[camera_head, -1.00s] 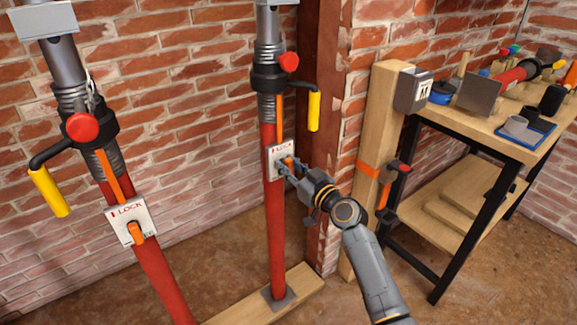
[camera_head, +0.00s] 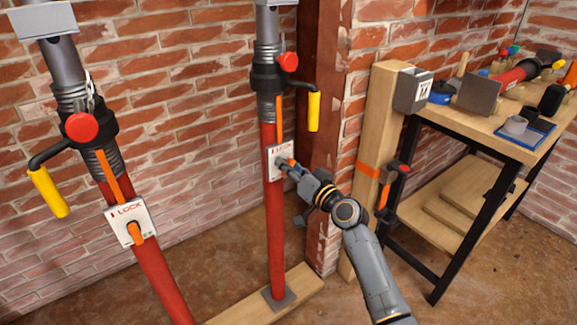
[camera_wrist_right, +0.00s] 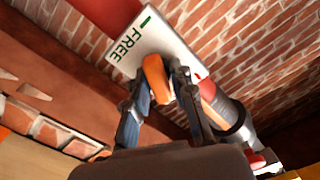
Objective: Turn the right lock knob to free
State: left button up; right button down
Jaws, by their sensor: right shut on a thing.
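The right lock plate (camera_head: 275,163) is a white plate on the right red prop (camera_head: 275,220). In the right wrist view the plate (camera_wrist_right: 172,32) shows the green word FREE. The orange right lock knob (camera_wrist_right: 155,78) sits between the fingers of my right gripper (camera_wrist_right: 160,90), which is shut on it. In the head view the gripper (camera_head: 285,167) reaches the plate from the lower right and covers most of the knob. The left lock plate (camera_head: 131,219) with its orange knob (camera_head: 136,231) is on the left prop. My left gripper is not in view.
A yellow-handled crank (camera_head: 314,111) and a red knob (camera_head: 288,62) sit above the right plate. A timber post (camera_head: 375,150) with an orange strap stands to the right, beside a loaded workbench (camera_head: 490,125). Brick wall lies behind the props.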

jog(key=shift+m, duration=0.5)
jog(key=m, duration=0.2)
jog(key=shift+m, duration=0.4)
jog(key=shift+d+m+p, duration=0.1)
jog(key=shift+m+p, duration=0.35)
jog(key=shift+m, duration=0.45)
jog(key=m+p, duration=0.1)
jog(key=m, duration=0.2)
jog(key=shift+f, duration=0.1)
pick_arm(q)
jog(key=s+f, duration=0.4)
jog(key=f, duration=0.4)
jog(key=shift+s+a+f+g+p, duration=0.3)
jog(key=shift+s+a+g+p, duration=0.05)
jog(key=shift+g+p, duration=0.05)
pick_arm(e)
jog(key=shift+f+m, duration=0.15)
jog(key=shift+m, duration=1.85)
jog(key=c, duration=1.3)
grip_release()
